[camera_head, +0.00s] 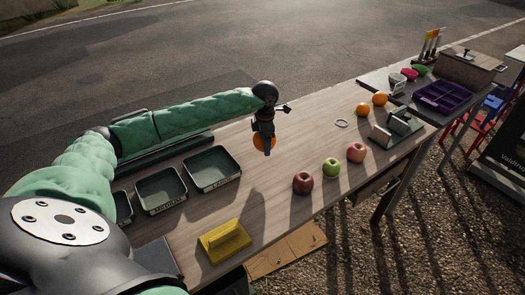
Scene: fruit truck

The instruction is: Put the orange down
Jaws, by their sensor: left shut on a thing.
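An orange (259,142) is in the jaws of my left gripper (264,145), over the middle of the wooden table. The gripper points down and partly hides the fruit. A shadow falls on the table below it, and I cannot tell how high the orange is above the top. My left arm comes in from the left across the back of the table. Two other oranges, one (362,109) and another (379,99), lie at the far right end. My right gripper is not in view.
Green trays (212,168) stand left of the gripper. A red apple (303,183), a green apple (331,167) and a pinkish apple (356,152) line the front edge. A yellow object (224,241) lies at the near end. A purple tray (443,96) is far right. Bare wood surrounds the gripper.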

